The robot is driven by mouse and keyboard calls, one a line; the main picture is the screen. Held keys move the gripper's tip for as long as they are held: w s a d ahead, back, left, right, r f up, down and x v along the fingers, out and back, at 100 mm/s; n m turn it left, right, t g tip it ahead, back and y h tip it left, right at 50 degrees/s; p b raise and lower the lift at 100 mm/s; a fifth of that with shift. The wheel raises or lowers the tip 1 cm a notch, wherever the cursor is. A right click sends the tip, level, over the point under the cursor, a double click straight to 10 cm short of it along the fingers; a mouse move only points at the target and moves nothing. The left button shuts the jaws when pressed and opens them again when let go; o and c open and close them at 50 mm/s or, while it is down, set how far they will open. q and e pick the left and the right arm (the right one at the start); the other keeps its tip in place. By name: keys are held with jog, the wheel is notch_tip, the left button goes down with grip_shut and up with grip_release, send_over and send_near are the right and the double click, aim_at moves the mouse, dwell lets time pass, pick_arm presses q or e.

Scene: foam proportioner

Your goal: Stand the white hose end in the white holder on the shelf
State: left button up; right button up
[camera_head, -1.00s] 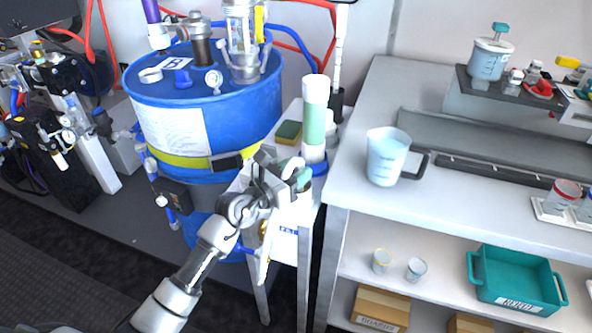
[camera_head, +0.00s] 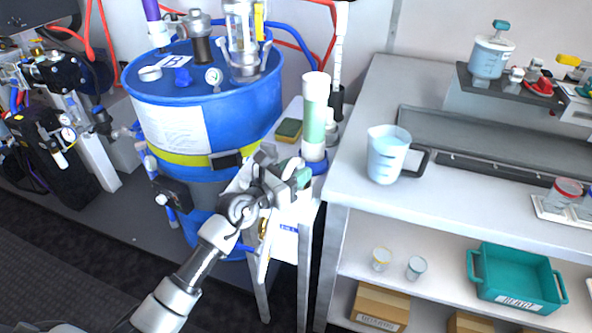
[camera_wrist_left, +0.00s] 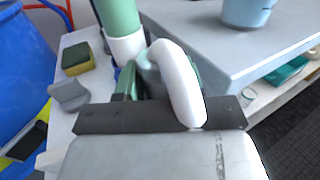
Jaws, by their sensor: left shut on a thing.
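My left gripper (camera_head: 284,172) is over the narrow white shelf between the blue drum and the grey bench. In the left wrist view it is shut on the white hose end (camera_wrist_left: 178,75), a curved white tube that arches up from the jaws, with green parts beside it. The hose end is mostly hidden by the gripper in the head view. A tall green and white cylinder (camera_head: 315,120) stands upright just beyond the gripper; it also shows in the left wrist view (camera_wrist_left: 121,20). I cannot clearly single out the white holder. My right gripper is out of view.
A yellow-green sponge (camera_head: 289,129) lies on the narrow shelf (camera_wrist_left: 75,40), left of the cylinder. The blue drum (camera_head: 205,110) is close on the left. A jug (camera_head: 387,155) stands on the bench at right. A teal bin (camera_head: 517,275) sits on the lower bench shelf.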

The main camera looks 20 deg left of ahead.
pick_arm(q)
jog(key=shift+f, duration=0.2)
jog(key=o, duration=0.8)
jog(key=shift+v, duration=1.3)
jog(key=shift+p+v, duration=0.4)
jog(key=shift+v, duration=1)
jog(key=v, duration=0.5)
jog(key=shift+s+a, duration=0.2)
jog(key=shift+s, duration=0.05)
